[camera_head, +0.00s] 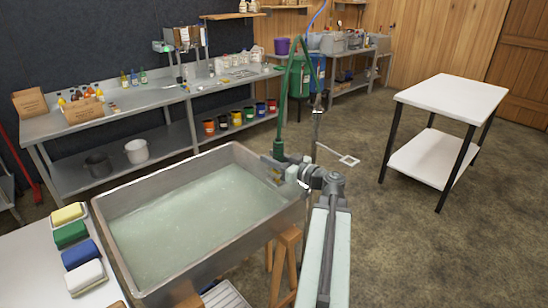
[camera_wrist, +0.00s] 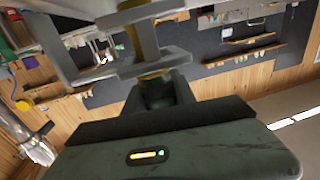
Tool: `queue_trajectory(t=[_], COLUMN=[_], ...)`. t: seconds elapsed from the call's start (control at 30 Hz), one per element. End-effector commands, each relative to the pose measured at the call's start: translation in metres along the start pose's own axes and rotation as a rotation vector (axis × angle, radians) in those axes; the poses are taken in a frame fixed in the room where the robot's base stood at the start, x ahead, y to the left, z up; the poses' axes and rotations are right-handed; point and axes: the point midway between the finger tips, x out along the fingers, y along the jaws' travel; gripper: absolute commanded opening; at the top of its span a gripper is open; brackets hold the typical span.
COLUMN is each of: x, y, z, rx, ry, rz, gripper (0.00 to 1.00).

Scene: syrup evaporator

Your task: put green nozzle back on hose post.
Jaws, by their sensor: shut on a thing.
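The green nozzle (camera_head: 278,147) hangs at the end of a green hose (camera_head: 283,112), over the right rear corner of the liquid-filled pan. My gripper (camera_head: 284,168) is shut on the nozzle; the fingers partly hide it in the head view. In the wrist view the fingers (camera_wrist: 148,45) fill the upper middle, and what they hold is hard to make out. A thin upright metal post (camera_head: 316,125), apparently the hose post, stands just right of and behind the gripper. The hose arches up beside it toward its top. The nozzle is apart from the post.
The steel pan (camera_head: 160,272) is below and left of the gripper. A white-topped table (camera_head: 455,97) is at right, with open floor between. A long workbench (camera_head: 165,95) with bottles and colored cups is behind.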

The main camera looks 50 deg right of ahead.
Motion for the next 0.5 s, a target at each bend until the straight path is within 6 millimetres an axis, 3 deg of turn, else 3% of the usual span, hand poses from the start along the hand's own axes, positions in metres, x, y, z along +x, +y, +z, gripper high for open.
queue_trajectory(t=[0.5], x=[0.0], y=[0.0], z=[-0.021], rx=[0.0], ry=[0.001], rz=[0.0], gripper=[0.0])
